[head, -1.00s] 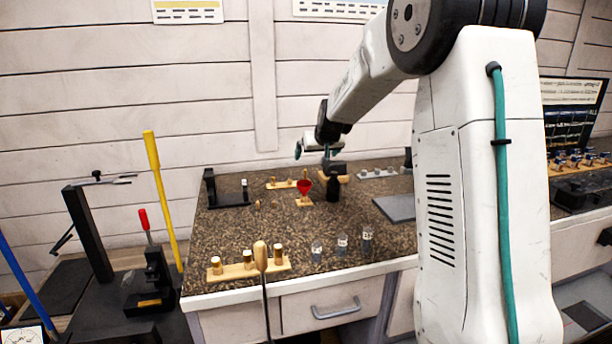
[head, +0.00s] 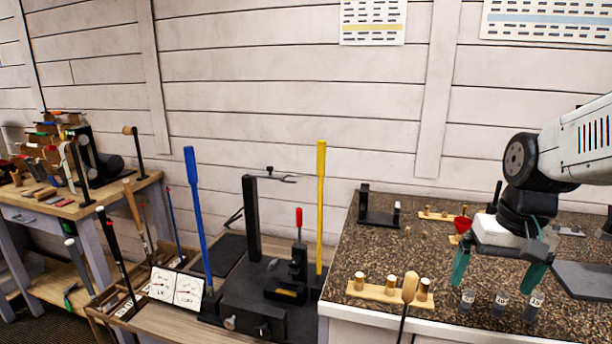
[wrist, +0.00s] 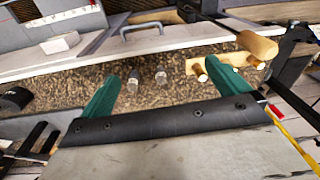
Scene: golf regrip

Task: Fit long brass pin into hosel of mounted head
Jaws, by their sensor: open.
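My gripper (head: 497,272) is open and empty, its two green fingers pointing down over the front of the speckled counter. In the wrist view my gripper (wrist: 160,72) spans an area with two small vials beyond the fingertips. Several brass-topped pieces, including one brass piece (head: 360,281), stand in a wooden rack (head: 375,291) left of my gripper. The rack also shows in the wrist view (wrist: 221,66), beyond the right finger. I cannot tell which piece is the long pin. A black fixture (head: 378,218) stands at the counter's back left; I cannot make out a hosel.
Labelled vials (head: 500,303) stand below my gripper. A wooden-handled tool (head: 410,287) rises before the rack. A red funnel (head: 462,224) and another rack (head: 436,214) are behind. A dark flat slab (head: 592,279) lies right. A bench with a vise (head: 290,279) stands left.

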